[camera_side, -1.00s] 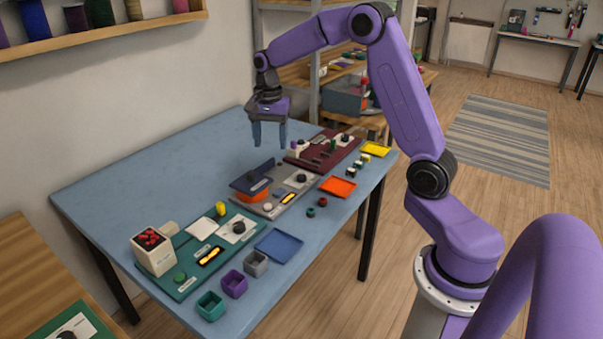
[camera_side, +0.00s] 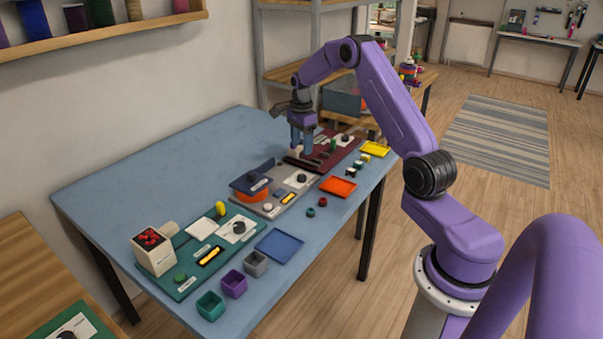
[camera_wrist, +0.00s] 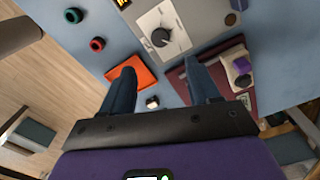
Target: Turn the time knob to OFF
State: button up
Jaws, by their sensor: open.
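Three boards each carry a black knob on a pale dial plate, and I cannot read which one is the time knob. The grey board's knob (camera_side: 301,178) sits mid-table; it also shows in the wrist view (camera_wrist: 160,37), beyond my fingertips. The green board's knob (camera_side: 239,227) is at the near end. The maroon board's knob (camera_side: 345,138) is at the far end. My gripper (camera_side: 302,150) is open and empty, pointing down by the left part of the maroon board (camera_side: 312,164). In the wrist view its two fingers (camera_wrist: 160,66) are spread apart.
An orange tray (camera_side: 338,186), a yellow tray (camera_side: 375,149) and a blue tray (camera_side: 279,245) lie along the table's right side. Small open boxes (camera_side: 234,284) stand near the front. A dark blue raised lid (camera_side: 252,179) is on the grey board. The table's left side is clear.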

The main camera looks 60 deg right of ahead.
aim_at(302, 176)
notch_tip(302, 176, down, 12)
jog(key=shift+r, duration=0.2)
jog(key=shift+c, duration=0.2)
jog(key=c, duration=1)
